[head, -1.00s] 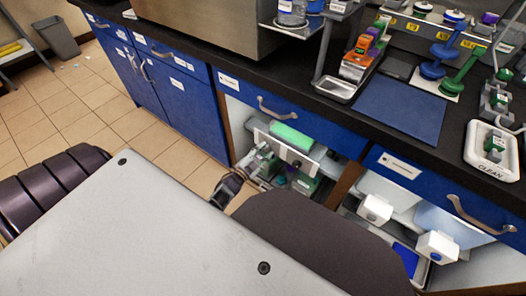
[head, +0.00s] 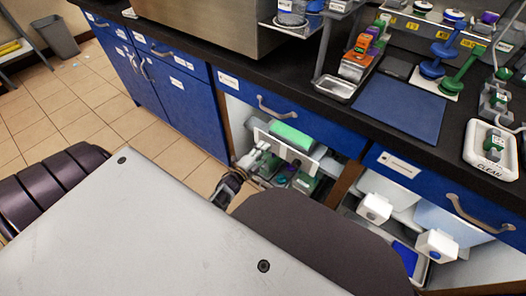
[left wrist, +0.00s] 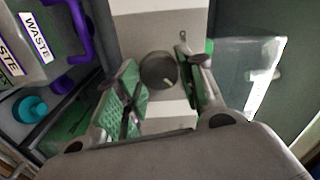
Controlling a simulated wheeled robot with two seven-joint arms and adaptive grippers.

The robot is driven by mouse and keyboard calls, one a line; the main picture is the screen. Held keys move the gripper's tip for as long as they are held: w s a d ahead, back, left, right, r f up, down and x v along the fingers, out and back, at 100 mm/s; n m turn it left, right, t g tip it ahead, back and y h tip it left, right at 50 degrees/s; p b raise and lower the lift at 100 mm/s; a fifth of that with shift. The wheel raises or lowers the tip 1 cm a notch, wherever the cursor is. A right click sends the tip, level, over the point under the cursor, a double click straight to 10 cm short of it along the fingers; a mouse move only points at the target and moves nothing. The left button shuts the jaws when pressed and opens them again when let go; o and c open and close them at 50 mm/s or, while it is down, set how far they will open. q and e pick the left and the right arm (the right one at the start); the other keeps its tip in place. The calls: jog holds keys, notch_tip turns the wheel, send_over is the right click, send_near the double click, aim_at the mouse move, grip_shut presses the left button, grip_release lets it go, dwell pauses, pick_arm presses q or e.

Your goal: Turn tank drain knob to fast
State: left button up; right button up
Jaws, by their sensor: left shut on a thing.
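The drain knob (left wrist: 158,71) is a dark round knob with a small pale mark on its face, on a light panel in the left wrist view. My left gripper (left wrist: 160,74) has its green-padded fingers on either side of the knob and is shut on it. In the head view, my left gripper (head: 262,160) reaches into the open bay under the counter, at the left end of a white panel (head: 284,147) with a green top. The knob is hidden there. My right gripper is not in view.
In the left wrist view, containers labelled WASTE (left wrist: 36,36) stand at the left and a translucent panel (left wrist: 248,72) at the right. In the head view, blue drawers (head: 290,110) and the black counter are above the bay. Tiled floor (head: 90,115) is clear at the left.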

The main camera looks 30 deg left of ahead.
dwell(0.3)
pick_arm(q)
jog(key=o, duration=1)
jog(key=shift+s+a, duration=0.15)
jog(key=shift+s, duration=1.85)
jog(key=shift+s+a, duration=0.15)
jog(key=shift+s, duration=1.8)
jog(key=shift+s+a, duration=0.15)
jog(key=shift+s, duration=1.85)
